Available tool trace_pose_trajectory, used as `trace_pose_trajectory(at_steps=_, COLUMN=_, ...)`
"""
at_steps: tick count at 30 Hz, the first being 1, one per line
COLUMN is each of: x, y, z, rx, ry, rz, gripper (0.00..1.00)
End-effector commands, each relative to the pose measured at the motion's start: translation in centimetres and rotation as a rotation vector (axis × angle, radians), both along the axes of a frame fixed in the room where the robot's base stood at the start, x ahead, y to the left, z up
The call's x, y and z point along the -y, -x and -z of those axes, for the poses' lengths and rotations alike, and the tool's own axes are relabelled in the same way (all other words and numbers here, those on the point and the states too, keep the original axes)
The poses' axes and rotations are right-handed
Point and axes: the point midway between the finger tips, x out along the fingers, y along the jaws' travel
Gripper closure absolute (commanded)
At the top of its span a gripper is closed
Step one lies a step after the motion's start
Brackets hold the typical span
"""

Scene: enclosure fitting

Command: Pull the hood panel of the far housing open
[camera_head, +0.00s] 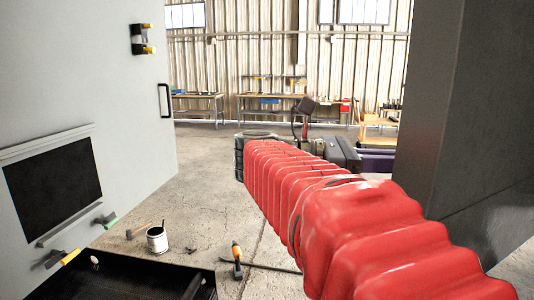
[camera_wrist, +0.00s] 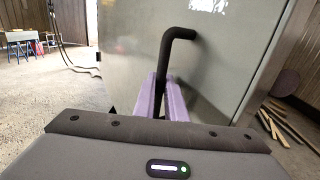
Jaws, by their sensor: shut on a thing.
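In the wrist view, a grey-green panel (camera_wrist: 225,75) fills most of the picture, with a dark bent bar handle (camera_wrist: 172,45) on its face. My gripper (camera_wrist: 162,88) is shut on this handle, its two purple fingers on either side of the bar. The lower part of the handle is hidden between the fingers. The handle is hidden there. I cannot tell how far the panel stands open.
A pale cabinet wall (camera_head: 90,90) with a black handle stands at the left. A dark tray (camera_head: 120,275), a paint can (camera_head: 157,240) and an orange-handled tool (camera_head: 237,258) lie on the floor. Workbenches (camera_head: 265,105) stand at the back. Planks (camera_wrist: 280,125) lie right of the panel.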

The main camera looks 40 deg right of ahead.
Motion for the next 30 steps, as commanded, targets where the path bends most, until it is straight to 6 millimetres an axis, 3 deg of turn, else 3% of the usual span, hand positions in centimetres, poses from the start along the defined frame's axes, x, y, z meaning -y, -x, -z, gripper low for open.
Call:
trace_pose_trajectory(at_steps=9, x=0.0, y=0.3, z=0.1, rx=-0.002, ry=-0.004, rz=0.01, gripper=1.0)
trace_pose_trajectory(at_steps=10, x=0.0, y=0.3, z=0.1, rx=-0.002, ry=-0.004, rz=0.011, gripper=0.88)
trace_pose_trajectory(at_steps=13, x=0.1, y=0.3, z=0.1, rx=-0.001, ry=-0.003, rz=0.012, gripper=0.81)
trace_pose_trajectory(at_steps=23, x=0.1, y=0.3, z=-0.3, rx=0.001, ry=-0.001, rz=0.012, gripper=0.81)
trace_pose_trajectory(at_steps=30, x=0.1, y=0.4, z=-2.8, rx=0.003, ry=0.0, rz=0.013, gripper=0.81)
